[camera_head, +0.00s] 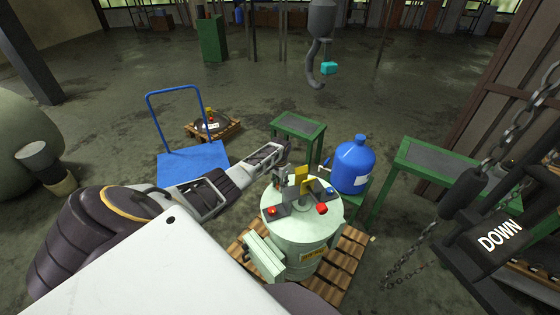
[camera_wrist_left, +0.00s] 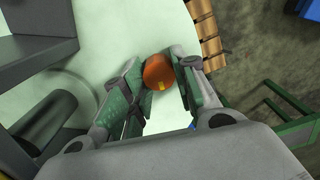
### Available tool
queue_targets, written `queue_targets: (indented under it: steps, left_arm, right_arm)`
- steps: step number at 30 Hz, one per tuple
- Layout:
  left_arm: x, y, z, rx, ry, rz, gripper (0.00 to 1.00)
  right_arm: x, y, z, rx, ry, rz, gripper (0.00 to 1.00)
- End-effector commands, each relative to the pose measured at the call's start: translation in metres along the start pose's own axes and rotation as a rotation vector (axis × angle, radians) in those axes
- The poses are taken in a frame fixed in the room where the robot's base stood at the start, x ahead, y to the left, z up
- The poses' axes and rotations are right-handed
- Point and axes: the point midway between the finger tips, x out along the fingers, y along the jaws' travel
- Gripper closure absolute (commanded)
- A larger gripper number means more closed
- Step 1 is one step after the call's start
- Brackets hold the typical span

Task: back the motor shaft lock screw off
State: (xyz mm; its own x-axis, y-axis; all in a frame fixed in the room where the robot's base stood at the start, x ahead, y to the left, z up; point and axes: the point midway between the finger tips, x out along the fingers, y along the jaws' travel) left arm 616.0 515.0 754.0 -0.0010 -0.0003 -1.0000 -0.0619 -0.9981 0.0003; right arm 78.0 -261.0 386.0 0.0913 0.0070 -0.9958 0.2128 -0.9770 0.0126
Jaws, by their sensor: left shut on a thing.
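The pale green machine (camera_head: 298,232) stands on a wooden pallet, with a red knob (camera_head: 321,208), another red knob (camera_head: 272,211), a blue knob (camera_head: 330,191) and a yellow part (camera_head: 302,175) on top. My left gripper (camera_head: 282,180) reaches in from the left at the machine's far left edge. In the left wrist view an orange round knob (camera_wrist_left: 158,72) with a small yellow mark sits between the green fingers, which are shut on it. It looks like the lock screw's head; its shank is hidden. My right gripper is not in view.
A blue canister (camera_head: 353,166) stands close to the machine's right. Green tables (camera_head: 298,124) stand behind and to the right. A chain and a "DOWN" pendant (camera_head: 495,240) hang at the right. A blue cart (camera_head: 190,160) stands on the left.

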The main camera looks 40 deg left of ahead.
Motion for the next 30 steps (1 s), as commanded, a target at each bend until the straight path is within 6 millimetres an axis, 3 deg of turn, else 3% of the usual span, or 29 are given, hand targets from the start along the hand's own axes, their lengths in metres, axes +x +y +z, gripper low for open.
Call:
queue_targets:
  steps: [3,4,8,18,30]
  left_arm:
    - [-0.001,-0.001,-0.001,0.001,0.002,-0.001,0.95]
    - [-0.001,-0.001,-0.001,0.001,0.002,-0.001,0.68]
    - [-0.001,-0.001,-0.001,0.001,0.002,-0.001,0.51]
    - [0.0,0.0,0.0,0.002,0.001,0.0,0.5]
    - [-0.013,-0.001,-0.001,0.002,0.002,-0.001,0.5]
  right_arm:
    - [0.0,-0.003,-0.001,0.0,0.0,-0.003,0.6]
    - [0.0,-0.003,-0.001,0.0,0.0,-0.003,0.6]
    - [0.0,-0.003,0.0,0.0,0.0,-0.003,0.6]
    - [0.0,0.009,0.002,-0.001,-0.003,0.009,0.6]
    - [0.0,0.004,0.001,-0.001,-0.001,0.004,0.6]
